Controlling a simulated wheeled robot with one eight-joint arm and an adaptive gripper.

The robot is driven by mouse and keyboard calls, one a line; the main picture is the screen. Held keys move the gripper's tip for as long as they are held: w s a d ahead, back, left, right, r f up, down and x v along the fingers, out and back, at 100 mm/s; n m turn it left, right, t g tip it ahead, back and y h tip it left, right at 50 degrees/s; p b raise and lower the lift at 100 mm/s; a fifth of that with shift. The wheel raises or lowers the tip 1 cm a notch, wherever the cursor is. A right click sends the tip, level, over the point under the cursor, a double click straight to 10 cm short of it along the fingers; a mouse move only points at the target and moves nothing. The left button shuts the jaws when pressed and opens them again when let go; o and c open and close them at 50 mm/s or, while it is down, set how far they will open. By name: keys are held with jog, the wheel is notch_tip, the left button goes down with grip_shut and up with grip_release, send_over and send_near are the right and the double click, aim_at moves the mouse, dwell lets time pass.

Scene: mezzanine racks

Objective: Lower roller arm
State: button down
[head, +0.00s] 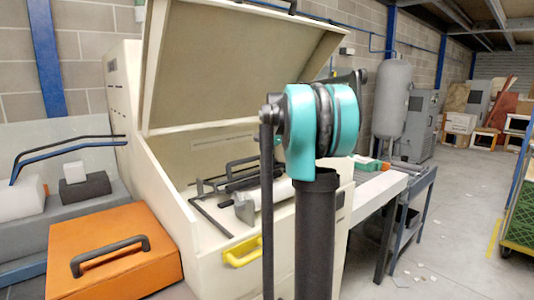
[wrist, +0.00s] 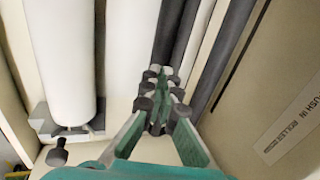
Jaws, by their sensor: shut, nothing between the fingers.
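In the head view, a cream machine (head: 226,222) stands with its lid (head: 245,55) raised. Black bars and arms (head: 212,183) and a pale roller (head: 246,208) show inside; I cannot tell for sure which bar is the roller arm. In the wrist view, a thick white roller (wrist: 62,60) is at left, and dark rollers (wrist: 176,35) run up the middle and right. My gripper (wrist: 162,78) is shut and empty, its tips over the near ends of the dark rollers. I cannot tell whether they touch. My arm hides it in the head view.
A yellow handle (head: 242,251) is on the machine's front. An orange box with a black handle (head: 116,262) is at left. A table (head: 380,190) stands right of the machine, with a grey tank (head: 391,95) behind. The floor at right is mostly open, with paper scraps.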

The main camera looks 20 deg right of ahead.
aim_at(264, 180)
jog(key=shift+x, duration=1.95)
jog(key=shift+s, duration=0.1)
jog(key=shift+s+d+f+t, duration=0.1)
jog(key=shift+s+f+t, duration=0.1)
jog(key=shift+f+t, duration=0.3)
jog(key=shift+f+t+y, duration=0.4)
jog(key=shift+f+t, duration=0.1)
jog(key=shift+f, duration=0.95)
jog(key=shift+s+r, duration=0.1)
